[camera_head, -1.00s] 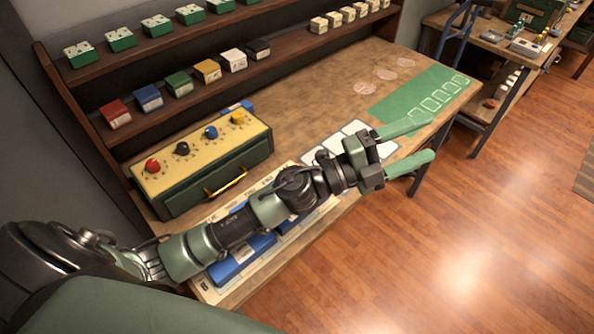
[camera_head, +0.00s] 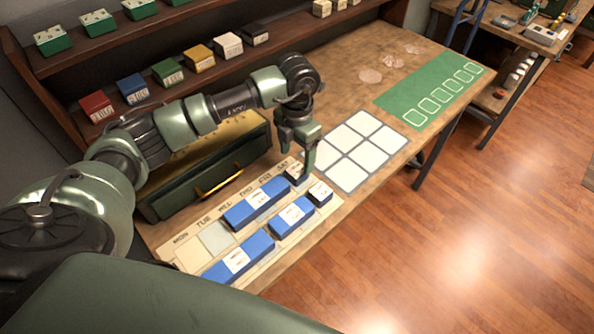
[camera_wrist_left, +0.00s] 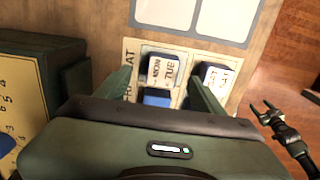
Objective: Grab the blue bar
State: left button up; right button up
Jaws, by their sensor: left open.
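Three blue bars with white labels lie on a cream weekday board (camera_head: 184,255): a rear one (camera_head: 255,206), a middle one (camera_head: 291,219) and a front one (camera_head: 238,260). Two small dark blocks with white tops, a rear one (camera_head: 297,174) and a front one (camera_head: 320,192), sit at the board's right end. My left gripper (camera_head: 306,165) points down over the rear dark block and is open. In the left wrist view its fingers (camera_wrist_left: 160,88) are either side of that block and a blue end; contact cannot be told. A dark gripper (camera_wrist_left: 262,109), apparently my right, shows small.
A green box with a yellow handle (camera_head: 218,184) stands behind the board, partly hidden by my left arm. A white-square card (camera_head: 345,157) and a green mat (camera_head: 408,98) lie to the right. A shelf (camera_head: 130,48) of small coloured boxes runs behind.

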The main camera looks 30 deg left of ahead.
aim_at(299, 168)
pick_arm(q)
jog(key=f, duration=0.1)
jog(key=f+p, duration=0.1)
jog(key=f, duration=0.1)
jog(key=f+p, duration=0.1)
jog(key=shift+w+d+f, duration=0.1)
jog(key=shift+d+f, duration=0.15)
jog(key=shift+f, duration=0.5)
jog(key=shift+c, duration=0.3)
jog(key=c, duration=1.4)
